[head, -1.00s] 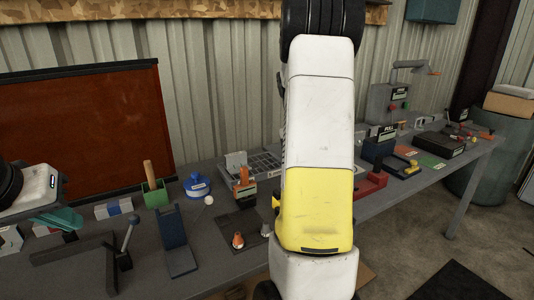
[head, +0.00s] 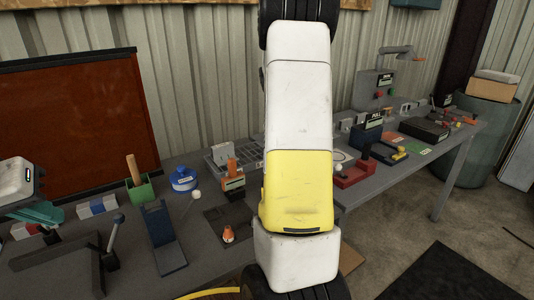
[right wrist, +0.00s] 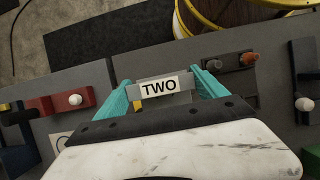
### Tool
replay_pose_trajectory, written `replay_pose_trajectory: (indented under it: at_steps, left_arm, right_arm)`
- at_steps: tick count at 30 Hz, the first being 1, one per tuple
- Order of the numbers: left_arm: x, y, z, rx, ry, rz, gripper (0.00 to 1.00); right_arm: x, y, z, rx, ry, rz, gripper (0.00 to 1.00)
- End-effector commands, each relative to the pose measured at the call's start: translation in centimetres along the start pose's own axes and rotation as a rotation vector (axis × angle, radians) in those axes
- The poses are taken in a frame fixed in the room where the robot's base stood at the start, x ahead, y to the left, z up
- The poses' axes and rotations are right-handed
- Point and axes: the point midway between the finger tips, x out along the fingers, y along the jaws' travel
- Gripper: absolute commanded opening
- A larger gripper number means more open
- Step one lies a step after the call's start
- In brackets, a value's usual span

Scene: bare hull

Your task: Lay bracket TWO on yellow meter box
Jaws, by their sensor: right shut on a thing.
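Bracket TWO (right wrist: 161,87), a grey piece with a white label reading "TWO", is between the teal fingers of my right gripper (right wrist: 165,92) in the right wrist view. The right gripper is shut on it, above the grey bench. In the head view my right arm hides that gripper and the bracket. A low dark thing with yellow parts (head: 400,154) lies on the bench at the right; I cannot tell if it is the yellow meter box. My left gripper (head: 38,215) shows teal fingers at the left edge; its opening is unclear.
The grey bench holds a green box (head: 140,190), a blue round container (head: 184,179), an orange-topped device (head: 232,175) and a red holder (head: 356,174). A drum with a yellow rim (right wrist: 245,15) stands beside the bench. Open floor lies at the right.

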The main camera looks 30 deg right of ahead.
Motion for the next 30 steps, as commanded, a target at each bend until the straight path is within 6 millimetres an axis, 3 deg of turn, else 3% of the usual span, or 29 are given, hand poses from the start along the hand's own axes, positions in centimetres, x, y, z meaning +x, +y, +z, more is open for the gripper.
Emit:
replay_pose_trajectory:
  at_steps: [21, 30]
  left_arm:
    - [0.0, 0.0, 0.0, 0.000, 0.000, 0.000, 0.00]
    - [0.0, 0.0, 0.0, 0.000, 0.000, 0.000, 0.00]
  right_arm:
    - [5.3, 0.0, -2.2, -0.001, -0.002, -0.001, 0.39]
    - [6.5, 0.0, -2.7, -0.001, -0.001, 0.000, 0.39]
